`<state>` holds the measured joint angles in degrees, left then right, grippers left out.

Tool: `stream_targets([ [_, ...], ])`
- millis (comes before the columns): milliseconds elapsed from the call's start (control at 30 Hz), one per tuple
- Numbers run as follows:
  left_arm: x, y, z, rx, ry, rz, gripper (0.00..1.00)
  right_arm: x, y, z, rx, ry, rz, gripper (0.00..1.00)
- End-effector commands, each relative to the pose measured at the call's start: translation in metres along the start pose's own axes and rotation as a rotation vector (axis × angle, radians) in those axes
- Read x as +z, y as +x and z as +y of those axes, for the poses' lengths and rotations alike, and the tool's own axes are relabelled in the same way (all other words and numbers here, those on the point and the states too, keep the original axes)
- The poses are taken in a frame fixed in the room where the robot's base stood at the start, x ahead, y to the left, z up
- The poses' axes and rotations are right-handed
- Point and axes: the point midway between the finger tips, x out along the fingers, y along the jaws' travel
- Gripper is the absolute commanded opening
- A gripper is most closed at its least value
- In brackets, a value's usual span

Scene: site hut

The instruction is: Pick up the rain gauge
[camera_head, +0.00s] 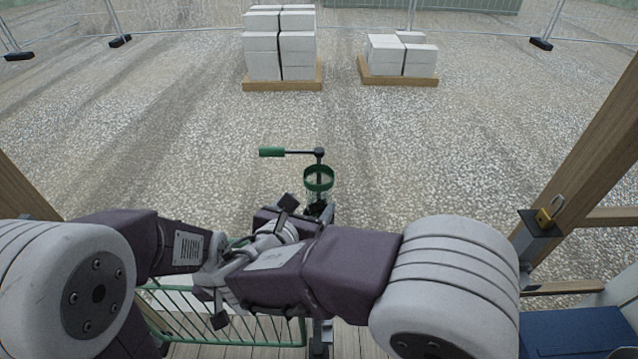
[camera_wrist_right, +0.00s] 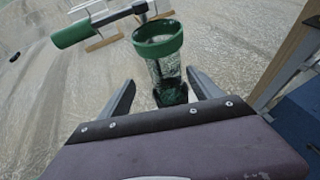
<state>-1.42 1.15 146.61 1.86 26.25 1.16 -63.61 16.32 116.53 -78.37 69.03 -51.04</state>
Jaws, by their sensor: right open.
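The rain gauge (camera_head: 318,180) is a clear upright tube with a wide green rim and a dark green base, just beyond my right gripper (camera_head: 305,204) in the head view. In the right wrist view the rain gauge (camera_wrist_right: 165,66) stands between the two spread fingers of my right gripper (camera_wrist_right: 161,80), which is open. I cannot tell how deep the tube sits between the fingers, and no contact shows. My left arm comes in from the left and passes behind my right arm. Its gripper's jaws are not clear there.
A dark bar with a green handle (camera_head: 272,152) rises close behind the gauge and reaches left. A green wire rack (camera_head: 255,330) lies below my arms. Block pallets are far off.

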Motion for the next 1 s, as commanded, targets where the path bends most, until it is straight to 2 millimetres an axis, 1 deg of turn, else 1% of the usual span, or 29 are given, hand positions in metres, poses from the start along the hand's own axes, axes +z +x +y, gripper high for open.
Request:
stream_targets([
  [100, 0.0, 0.0, 0.0, 0.0, 0.0, -0.001, 0.0, -0.001, -0.001, 0.001, 0.002, 0.0, 0.001, 0.74],
  [167, 0.001, -0.001, 0.0, 0.0, 0.0, -0.001, 0.0, 0.0, 0.003, 0.0, 0.0, 0.0, 0.001, 0.74],
  [300, 0.0, -0.004, 0.0, 0.0, 0.0, -0.001, 0.0, 0.0, 0.025, -0.001, -0.003, -0.001, 0.002, 0.74],
  [400, 0.0, -0.005, 0.0, 0.0, 0.0, -0.001, 0.0, 0.0, 0.036, -0.001, -0.001, 0.001, 0.002, 0.74],
  [567, 0.0, -0.006, 0.0, 0.0, 0.0, -0.001, 0.0, 0.0, 0.043, -0.002, -0.001, 0.0, 0.001, 0.74],
  [733, -0.001, -0.014, 0.0, 0.0, 0.0, -0.001, 0.0, 0.001, 0.073, -0.008, -0.005, 0.001, 0.003, 0.74],
  [800, -0.001, -0.014, 0.0, 0.0, 0.0, -0.001, 0.0, 0.0, 0.083, -0.007, -0.003, 0.0, 0.002, 0.74],
  [900, -0.001, -0.014, 0.0, 0.0, 0.0, -0.001, 0.0, 0.0, 0.09, -0.006, -0.001, 0.001, 0.002, 0.74],
  [1000, -0.001, -0.014, 0.0, 0.0, 0.0, -0.001, 0.0, -0.001, 0.091, -0.006, 0.001, 0.002, 0.002, 0.74],
])
